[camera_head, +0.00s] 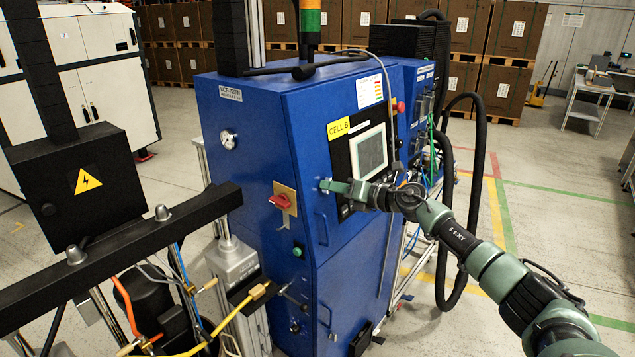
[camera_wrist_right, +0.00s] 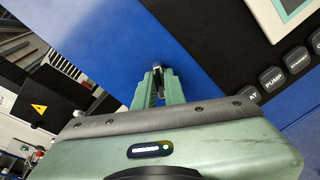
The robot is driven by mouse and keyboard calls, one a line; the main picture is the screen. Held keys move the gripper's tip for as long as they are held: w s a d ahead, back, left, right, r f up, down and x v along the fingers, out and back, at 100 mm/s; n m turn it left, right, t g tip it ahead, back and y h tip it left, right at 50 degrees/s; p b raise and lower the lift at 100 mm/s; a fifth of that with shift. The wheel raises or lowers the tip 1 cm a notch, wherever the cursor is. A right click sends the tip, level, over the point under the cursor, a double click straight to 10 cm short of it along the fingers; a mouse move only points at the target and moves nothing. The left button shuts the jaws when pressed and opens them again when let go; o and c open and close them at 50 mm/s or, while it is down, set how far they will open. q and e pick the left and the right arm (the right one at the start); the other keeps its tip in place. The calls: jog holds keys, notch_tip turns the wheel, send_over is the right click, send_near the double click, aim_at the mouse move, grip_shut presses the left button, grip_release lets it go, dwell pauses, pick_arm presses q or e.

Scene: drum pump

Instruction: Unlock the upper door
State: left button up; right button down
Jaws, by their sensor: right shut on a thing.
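The upper door (camera_head: 315,140) is on the blue cabinet and looks shut. It carries a yellow CELL 6 label and a dark panel with a screen (camera_head: 369,152). My right gripper (camera_head: 327,186) reaches in from the right, its fingertips at the door face left of the panel. In the right wrist view its fingers (camera_wrist_right: 157,80) are shut on a small metal lock piece (camera_wrist_right: 157,67) at the blue surface. The fingers mostly hide this piece, so I cannot tell how it is turned. My left gripper is not in view.
A red rotary switch (camera_head: 281,201) and a blue pull handle (camera_head: 321,228) sit below and left of my gripper. A black beam (camera_head: 120,255) and a black electrical box (camera_head: 78,187) stand at the left. Black hoses (camera_head: 477,190) hang at the right. Floor beyond is open.

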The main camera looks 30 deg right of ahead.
jog(key=shift+m+p, duration=0.3)
jog(key=shift+m, duration=0.1)
jog(key=m+p, duration=0.4)
dwell(0.7)
dwell(0.3)
